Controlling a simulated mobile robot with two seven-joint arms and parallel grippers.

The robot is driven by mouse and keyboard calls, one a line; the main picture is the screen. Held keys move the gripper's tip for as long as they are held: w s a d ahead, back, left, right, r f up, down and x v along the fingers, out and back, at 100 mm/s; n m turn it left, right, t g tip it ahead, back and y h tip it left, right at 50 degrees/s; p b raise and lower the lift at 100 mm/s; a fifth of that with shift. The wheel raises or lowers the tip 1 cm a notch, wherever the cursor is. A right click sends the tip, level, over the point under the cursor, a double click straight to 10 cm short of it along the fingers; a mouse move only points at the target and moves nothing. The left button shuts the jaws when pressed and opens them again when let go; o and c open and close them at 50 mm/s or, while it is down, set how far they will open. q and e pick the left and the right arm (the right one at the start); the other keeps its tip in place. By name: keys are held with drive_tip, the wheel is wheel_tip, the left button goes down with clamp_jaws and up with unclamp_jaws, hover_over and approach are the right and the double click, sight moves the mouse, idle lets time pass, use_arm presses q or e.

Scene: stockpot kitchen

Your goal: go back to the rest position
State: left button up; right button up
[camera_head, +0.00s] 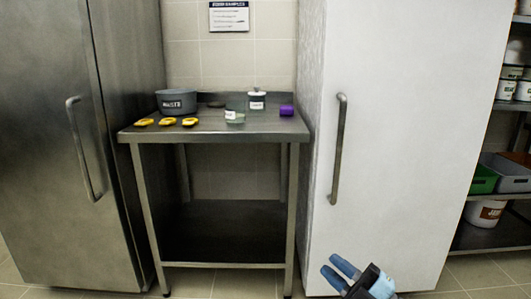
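My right gripper (338,273) shows at the bottom of the head view, right of centre, in front of the white cabinet. Its two blue fingers point up and left and stand apart, with nothing between them. My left gripper is out of view.
A steel table (210,130) stands between a steel fridge (45,150) and a white cabinet (410,130). On it are a grey tub (177,101), several yellow items (167,121), jars (235,112) and a purple item (287,110). Shelves (490,235) stand at the right. Some floor shows in front.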

drive_tip(key=s+d+f+m+h, duration=0.2)
drive_tip(key=s+f+m+h, duration=0.1)
drive_tip(key=s+m, duration=0.25)
drive_tip(key=s+d+f+m+h, duration=0.1)
drive_tip(key=s+f+m+h, duration=0.1)
drive_tip(key=s+m+h, duration=0.35)
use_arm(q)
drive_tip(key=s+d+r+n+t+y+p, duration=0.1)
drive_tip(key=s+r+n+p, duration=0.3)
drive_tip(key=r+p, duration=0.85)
use_arm(e)
drive_tip(key=s+a+r+m+t+p, duration=0.1)
drive_tip(key=s+a+r+m+t, duration=0.1)
drive_tip(key=r+m, duration=0.35)
drive_tip(key=s+a+r+m+t+p, duration=0.1)
drive_tip(key=s+a+r+m+p, duration=0.1)
drive_tip(key=r, duration=0.6)
use_arm(q)
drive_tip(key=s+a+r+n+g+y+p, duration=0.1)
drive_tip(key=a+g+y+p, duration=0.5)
drive_tip(key=p, duration=2.9)
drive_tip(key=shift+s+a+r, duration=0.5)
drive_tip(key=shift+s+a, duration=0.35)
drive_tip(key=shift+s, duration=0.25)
use_arm(e)
drive_tip(key=s+d+r+g+h, duration=0.4)
drive_tip(key=d+g+h, duration=0.1)
drive_tip(key=d+g, duration=0.1)
drive_tip(key=shift+d+r, duration=0.2)
drive_tip(key=shift+d, duration=0.7)
